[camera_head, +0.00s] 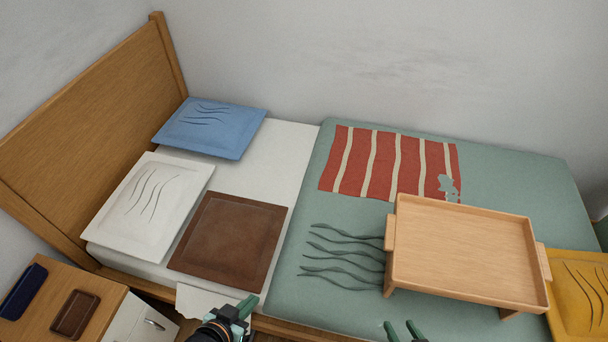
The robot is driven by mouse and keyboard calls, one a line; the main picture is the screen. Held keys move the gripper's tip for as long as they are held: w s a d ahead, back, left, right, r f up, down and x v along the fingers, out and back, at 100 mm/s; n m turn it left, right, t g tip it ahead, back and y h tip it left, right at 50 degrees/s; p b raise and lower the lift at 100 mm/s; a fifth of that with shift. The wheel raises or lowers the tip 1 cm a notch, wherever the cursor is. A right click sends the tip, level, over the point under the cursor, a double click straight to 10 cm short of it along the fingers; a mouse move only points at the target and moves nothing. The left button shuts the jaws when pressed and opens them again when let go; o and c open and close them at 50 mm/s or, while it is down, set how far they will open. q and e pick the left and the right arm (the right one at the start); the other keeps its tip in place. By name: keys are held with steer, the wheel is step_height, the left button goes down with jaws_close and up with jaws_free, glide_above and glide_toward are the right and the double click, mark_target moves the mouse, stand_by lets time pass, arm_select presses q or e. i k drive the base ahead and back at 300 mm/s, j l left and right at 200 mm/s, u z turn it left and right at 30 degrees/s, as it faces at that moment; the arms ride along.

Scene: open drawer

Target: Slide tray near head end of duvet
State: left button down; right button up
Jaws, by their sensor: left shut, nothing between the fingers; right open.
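A light wooden tray (465,250) with short legs and side handles stands on the green duvet (350,217), toward the right, foot-end part of the bed. The duvet's head-end edge runs down the middle of the bed, left of the tray. My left gripper (248,306) is shut and empty at the bed's front edge, below the brown cushion and well left of the tray. My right gripper (403,329) is open at the bottom of the picture, in front of the tray's near left leg and apart from it. Only its fingertips show.
A red striped cloth (385,163) lies on the duvet behind the tray. A yellow cushion (577,300) is at its right. Blue (210,128), white (150,195) and brown (228,240) cushions lie near the headboard (95,125). A nightstand (100,312) stands front left.

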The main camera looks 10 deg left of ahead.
mark_target(457, 251)
steer(key=l+z, duration=0.1)
steer(key=z, duration=1)
steer(key=k, duration=0.2)
steer(key=l+u, duration=0.1)
steer(key=l, duration=0.3)
steer(key=i+l, duration=0.15)
steer(key=l, duration=0.15)
steer(key=i+l+u, duration=0.1)
steer(key=l, duration=0.2)
steer(key=i+l, duration=0.2)
steer(key=l+u, duration=0.05)
steer(key=l, duration=0.05)
